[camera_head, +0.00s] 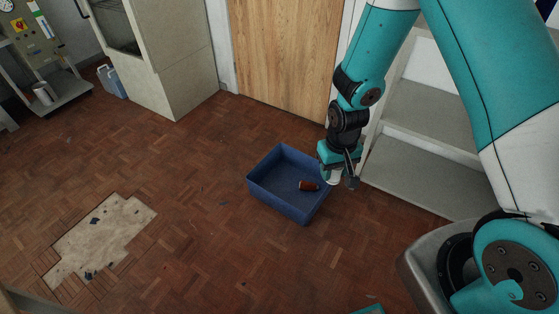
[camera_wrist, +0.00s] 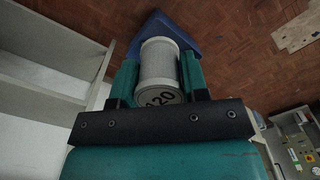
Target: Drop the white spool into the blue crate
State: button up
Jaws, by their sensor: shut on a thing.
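The white spool (camera_wrist: 159,64) is held between the two fingers of my gripper (camera_wrist: 158,75) in the wrist view, with a dark "120" on its pale end. In the head view my gripper (camera_head: 343,175) is at the right side of the blue crate (camera_head: 262,190), and only a small part of the spool (camera_head: 334,177) shows there. Part of the crate (camera_wrist: 176,32) shows behind the spool in the wrist view. The exact height of the spool above the crate cannot be told.
A grey-white shelf unit (camera_head: 425,170) stands close to the right of my gripper. A wooden door (camera_head: 285,55) and a pale cabinet (camera_head: 165,75) are behind the crate. A bare patch (camera_head: 100,235) with dark bits marks the parquet at left. The floor left of the crate is mostly clear.

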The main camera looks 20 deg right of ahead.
aim_at(292, 193)
jog(key=i, duration=1.3)
jog(key=u, duration=0.15)
